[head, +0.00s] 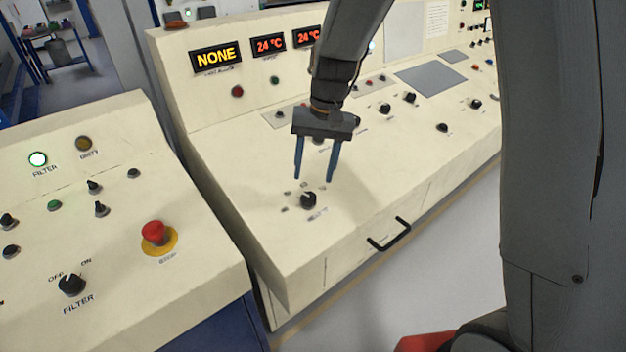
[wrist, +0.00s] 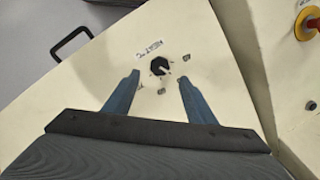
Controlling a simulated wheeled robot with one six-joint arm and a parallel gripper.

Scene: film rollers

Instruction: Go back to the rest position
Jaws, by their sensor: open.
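My gripper (head: 315,176) hangs over the near end of the middle cream console (head: 240,155) in the head view. Its two blue fingers point down and are spread apart, with nothing between them. Just below and between the fingertips is a black rotary knob (head: 308,200) with a label beside it. In the wrist view the same knob (wrist: 160,66) shows between and slightly beyond the fingertips of my gripper (wrist: 158,82). The fingers look apart from the knob; the exact height above it is hard to tell.
A yellow "NONE" display (head: 216,57) and red temperature displays (head: 270,43) are on the raised back panel. The left console (head: 120,200) carries a red stop button (head: 154,233) and a FILTER knob (head: 72,284). A black drawer handle (head: 389,235) juts from the console front.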

